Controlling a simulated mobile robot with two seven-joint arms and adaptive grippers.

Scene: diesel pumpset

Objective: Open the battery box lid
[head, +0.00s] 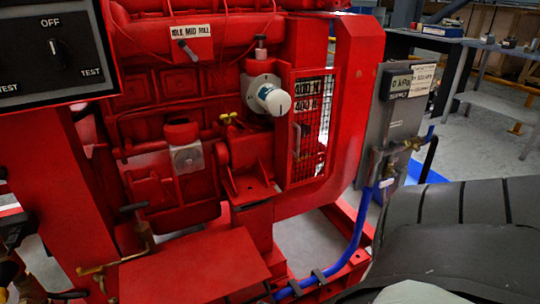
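A red box with a flat top (195,268) sits low in the head view, left of the middle, in front of the red engine. It looks like the battery box, with its lid lying flat and closed. Its front is cut off by the bottom edge of the picture, so no handle or latch can be made out there. Neither of my grippers can be made out in the head view.
The red engine (165,90) stands behind the box. A black switch panel (50,55) fills the upper left. A mesh guard (313,125), blue hose (357,235) and grey panel (395,115) stand to the right. A dark ribbed shape fills the lower right.

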